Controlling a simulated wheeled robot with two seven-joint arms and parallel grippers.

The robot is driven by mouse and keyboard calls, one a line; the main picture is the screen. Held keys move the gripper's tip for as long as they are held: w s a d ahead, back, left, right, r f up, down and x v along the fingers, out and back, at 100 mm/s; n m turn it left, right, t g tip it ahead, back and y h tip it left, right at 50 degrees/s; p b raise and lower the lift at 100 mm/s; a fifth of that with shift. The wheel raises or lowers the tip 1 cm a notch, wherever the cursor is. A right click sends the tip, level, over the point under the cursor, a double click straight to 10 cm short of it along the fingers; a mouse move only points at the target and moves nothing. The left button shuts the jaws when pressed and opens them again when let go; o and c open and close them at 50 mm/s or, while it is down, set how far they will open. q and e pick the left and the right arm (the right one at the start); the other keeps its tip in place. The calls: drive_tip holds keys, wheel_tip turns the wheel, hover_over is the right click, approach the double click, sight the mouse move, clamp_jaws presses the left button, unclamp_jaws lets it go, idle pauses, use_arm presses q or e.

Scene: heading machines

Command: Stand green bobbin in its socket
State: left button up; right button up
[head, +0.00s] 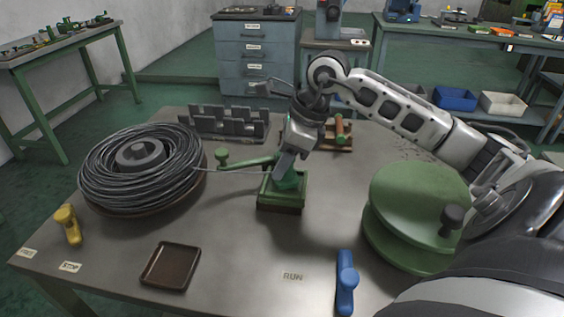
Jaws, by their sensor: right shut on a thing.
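My right gripper (290,165) comes down over the green block (281,200) near the middle of the metal table. It is shut on a green piece (293,181), which I take to be the green bobbin. The fingers hide much of that piece, and I cannot tell whether it is seated in the block or just above it. A green lever with a round knob (222,155) reaches out to the left from the block. I cannot make out the socket's opening. My left gripper is not in view.
A wire coil (105,183) lies at left. A yellow handle-like piece (68,224), brown tray (171,267) and blue piece (346,284) are in front. A large green double disc (418,195) stands at right. A dark slotted rack (225,124) is behind.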

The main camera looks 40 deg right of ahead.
drive_tip(key=shift+f, duration=0.45)
drive_tip(key=shift+f, duration=0.15)
drive_tip(key=o, duration=1)
drive_tip(key=shift+r, duration=0.2)
drive_tip(key=v, duration=1.2)
drive_tip(key=shift+b, duration=0.35)
drive_tip(key=shift+f, duration=0.1)
